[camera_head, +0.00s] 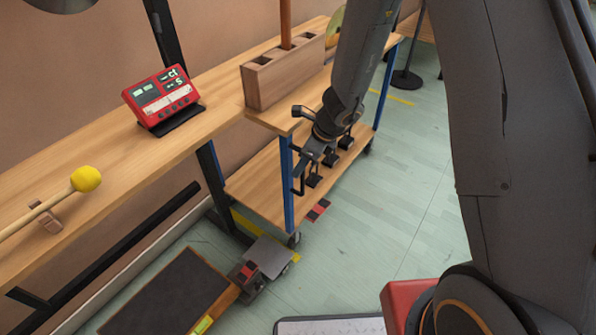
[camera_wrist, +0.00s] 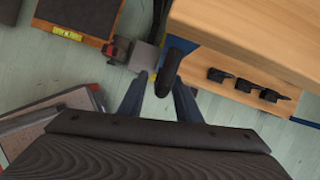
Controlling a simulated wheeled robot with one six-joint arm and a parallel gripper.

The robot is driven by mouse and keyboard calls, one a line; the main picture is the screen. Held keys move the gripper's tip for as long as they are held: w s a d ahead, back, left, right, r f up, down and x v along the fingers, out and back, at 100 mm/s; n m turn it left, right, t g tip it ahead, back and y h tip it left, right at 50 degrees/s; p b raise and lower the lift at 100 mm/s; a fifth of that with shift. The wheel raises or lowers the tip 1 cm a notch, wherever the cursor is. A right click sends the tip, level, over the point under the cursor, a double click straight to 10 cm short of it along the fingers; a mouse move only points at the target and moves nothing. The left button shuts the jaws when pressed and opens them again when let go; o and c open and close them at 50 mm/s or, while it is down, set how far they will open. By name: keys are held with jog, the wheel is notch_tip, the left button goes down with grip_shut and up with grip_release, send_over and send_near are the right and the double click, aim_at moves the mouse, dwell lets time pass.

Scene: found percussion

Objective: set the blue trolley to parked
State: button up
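The blue trolley (camera_head: 289,185) has blue posts, a wooden top (camera_head: 272,118), a lower wooden shelf (camera_head: 262,185) and small casters. It stands at the end of the long bench. In the wrist view its wooden top (camera_wrist: 245,35) is at the upper right. My gripper (camera_head: 304,176) is at the trolley's near end, by a black upright handle (camera_head: 301,186). In the wrist view my gripper (camera_wrist: 158,100) has its two fingers apart, with the black handle (camera_wrist: 172,68) in or just beyond the gap. I cannot tell whether they touch it.
Yellow floor tape (camera_head: 396,97) lies beyond the trolley. A red-black floor marker (camera_head: 318,210) lies beside it. A grey pedal-like plate (camera_head: 270,256) and dark panel (camera_head: 165,296) are on the floor nearby. A slotted wooden block (camera_head: 270,83) is on top.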

jog(key=shift+x, duration=1.55)
jog(key=shift+c, duration=0.3)
grip_shut()
